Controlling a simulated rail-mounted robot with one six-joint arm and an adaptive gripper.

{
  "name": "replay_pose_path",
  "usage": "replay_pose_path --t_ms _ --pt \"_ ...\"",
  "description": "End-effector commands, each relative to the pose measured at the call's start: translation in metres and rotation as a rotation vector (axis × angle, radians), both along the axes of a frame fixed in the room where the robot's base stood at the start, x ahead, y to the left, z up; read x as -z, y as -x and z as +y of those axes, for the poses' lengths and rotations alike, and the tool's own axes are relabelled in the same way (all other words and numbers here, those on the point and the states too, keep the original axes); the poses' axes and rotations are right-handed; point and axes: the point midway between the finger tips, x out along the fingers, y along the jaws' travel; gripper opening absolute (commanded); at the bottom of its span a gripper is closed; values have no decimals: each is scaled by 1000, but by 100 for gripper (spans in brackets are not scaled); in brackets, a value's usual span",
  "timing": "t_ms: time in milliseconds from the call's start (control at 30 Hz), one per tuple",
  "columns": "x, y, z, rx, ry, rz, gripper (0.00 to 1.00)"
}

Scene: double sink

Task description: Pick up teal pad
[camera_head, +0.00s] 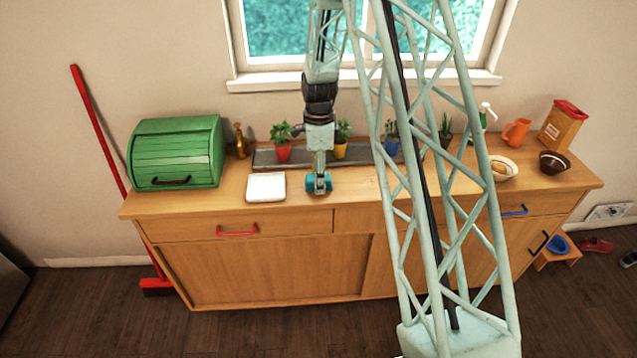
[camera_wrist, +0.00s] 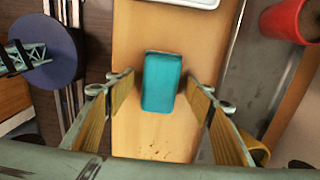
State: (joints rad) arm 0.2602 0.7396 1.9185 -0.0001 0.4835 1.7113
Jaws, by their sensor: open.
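The teal pad (camera_wrist: 161,82) is a small block on the wooden counter, seen from above in the wrist view. In the head view the teal pad (camera_head: 327,182) shows at the counter's front half, partly covered by my gripper. My gripper (camera_head: 319,186) points down right over it. In the wrist view my gripper (camera_wrist: 160,92) is open, with one finger on each side of the pad and a visible gap on both sides. I cannot tell how far the fingertips are above the counter.
A white tray (camera_head: 266,187) lies to the left of the pad. Behind is a grey planter tray (camera_head: 312,154) with a red pot (camera_head: 283,151) and a yellow pot (camera_head: 340,150). A green bread box (camera_head: 176,153) stands at the left. The counter just right of the pad is clear.

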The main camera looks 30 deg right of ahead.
Motion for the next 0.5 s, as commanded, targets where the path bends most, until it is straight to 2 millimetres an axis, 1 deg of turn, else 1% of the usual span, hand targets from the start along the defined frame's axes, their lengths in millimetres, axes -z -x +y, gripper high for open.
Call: replay_pose_path --t_ms 367,500 --pt "0 0 0 0 0 0 49" --pt "0 0 0 0 0 0 38"
